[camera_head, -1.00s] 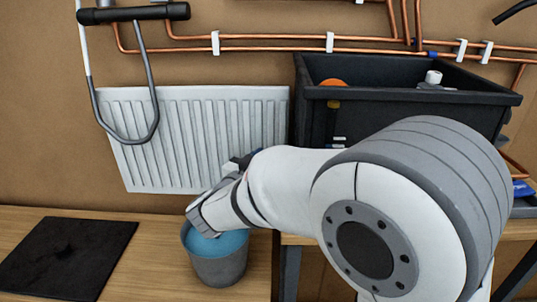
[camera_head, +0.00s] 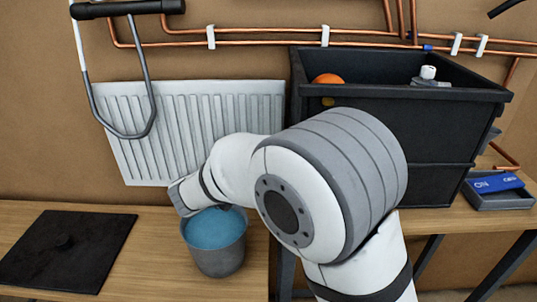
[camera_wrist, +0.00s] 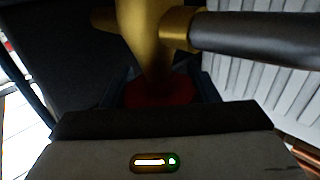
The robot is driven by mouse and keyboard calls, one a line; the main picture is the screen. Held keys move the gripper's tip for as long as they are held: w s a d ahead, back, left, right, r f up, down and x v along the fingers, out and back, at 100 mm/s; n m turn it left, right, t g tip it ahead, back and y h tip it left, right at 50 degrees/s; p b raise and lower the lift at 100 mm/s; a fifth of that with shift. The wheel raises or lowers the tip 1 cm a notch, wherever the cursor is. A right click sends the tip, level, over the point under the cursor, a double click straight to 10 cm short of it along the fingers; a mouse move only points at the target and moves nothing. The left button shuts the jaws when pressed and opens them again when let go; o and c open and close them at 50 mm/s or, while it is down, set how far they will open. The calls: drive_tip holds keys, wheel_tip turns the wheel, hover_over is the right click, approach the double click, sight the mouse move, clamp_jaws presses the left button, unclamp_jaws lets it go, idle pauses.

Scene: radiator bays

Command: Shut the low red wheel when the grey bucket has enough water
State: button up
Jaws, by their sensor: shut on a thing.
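The grey bucket (camera_head: 218,262) stands upright on the wooden bench, with blue water (camera_head: 213,229) high inside it, a little below the rim. The low red wheel (camera_wrist: 160,92) shows dark and partly hidden in the wrist view, under a brass valve body (camera_wrist: 150,35). My gripper (camera_wrist: 161,86) is shut on the red wheel, one finger on each side. In the head view my arm hides the wheel, the valve and the fingers; my wrist is just above the bucket's back left rim.
A white radiator (camera_head: 185,120) hangs behind the bucket. A black open crate (camera_head: 400,115) holds an orange item (camera_head: 328,79) and a white-topped fitting (camera_head: 429,75). A black mat (camera_head: 65,250) lies left. A tray (camera_head: 500,200) with a blue label is right. Copper pipes (camera_head: 270,43) cross above.

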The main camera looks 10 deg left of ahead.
drive_tip(key=o, duration=1)
drive_tip(key=shift+a, duration=0.1)
drive_tip(key=b+v, duration=0.1)
drive_tip(key=v, duration=0.6)
drive_tip(key=shift+s+b, duration=0.35)
drive_tip(key=shift+a, duration=0.15)
